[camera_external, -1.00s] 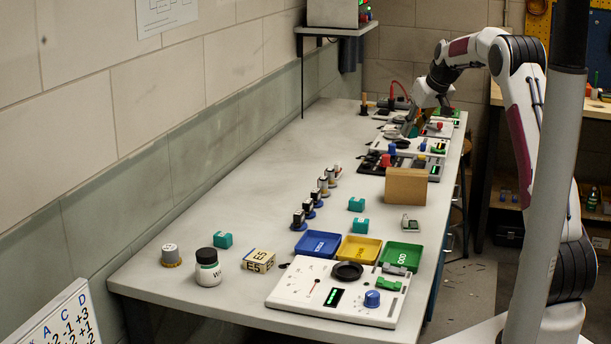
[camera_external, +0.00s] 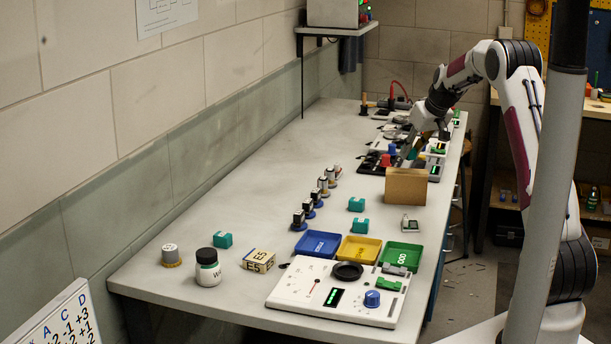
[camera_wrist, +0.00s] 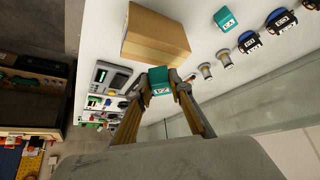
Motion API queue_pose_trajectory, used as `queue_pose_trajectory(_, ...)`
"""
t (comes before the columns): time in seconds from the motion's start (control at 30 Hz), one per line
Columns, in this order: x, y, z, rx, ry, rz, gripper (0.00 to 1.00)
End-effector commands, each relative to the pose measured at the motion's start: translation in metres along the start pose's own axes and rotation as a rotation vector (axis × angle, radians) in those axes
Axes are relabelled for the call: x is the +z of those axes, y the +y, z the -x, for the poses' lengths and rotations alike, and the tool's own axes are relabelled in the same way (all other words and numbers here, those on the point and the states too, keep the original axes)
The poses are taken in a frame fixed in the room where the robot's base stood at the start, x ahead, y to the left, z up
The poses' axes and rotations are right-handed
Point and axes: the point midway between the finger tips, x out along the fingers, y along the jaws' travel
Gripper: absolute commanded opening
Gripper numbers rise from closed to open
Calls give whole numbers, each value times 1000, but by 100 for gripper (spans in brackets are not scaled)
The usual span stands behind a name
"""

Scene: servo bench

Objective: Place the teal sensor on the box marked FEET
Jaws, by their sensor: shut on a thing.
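My gripper (camera_wrist: 160,92) is shut on a teal sensor (camera_wrist: 159,82), a small block with white lettering on its face. In the external view my gripper (camera_external: 412,152) is above the far part of the bench, behind the brown box, with a bit of teal showing between the fingers. Other teal blocks stand on the bench: two in the middle (camera_external: 356,204) (camera_external: 360,225) and one at the front left (camera_external: 222,240). I cannot read FEET on any box. A cream and yellow box (camera_external: 258,260) at the front shows the letters ES.
A plain brown box (camera_external: 405,187) stands below and in front of my gripper. Blue (camera_external: 316,243), yellow (camera_external: 358,248) and green (camera_external: 402,256) trays lie nearer, behind a white panel (camera_external: 295,298). A row of small black-topped parts (camera_external: 309,208) lines the middle. The bench's left side is mostly clear.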

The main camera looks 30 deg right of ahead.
Motion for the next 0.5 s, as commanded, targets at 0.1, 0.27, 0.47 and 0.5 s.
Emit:
queue_pose_trajectory(0.1,4,0,-5,0,-2,0,2)
queue_pose_trajectory(0.27,12,0,-19,-1,-2,-2,2)
queue_pose_trajectory(0.47,20,0,-31,1,-1,-1,2)
queue_pose_trajectory(0.5,20,0,-31,1,-1,-1,2)
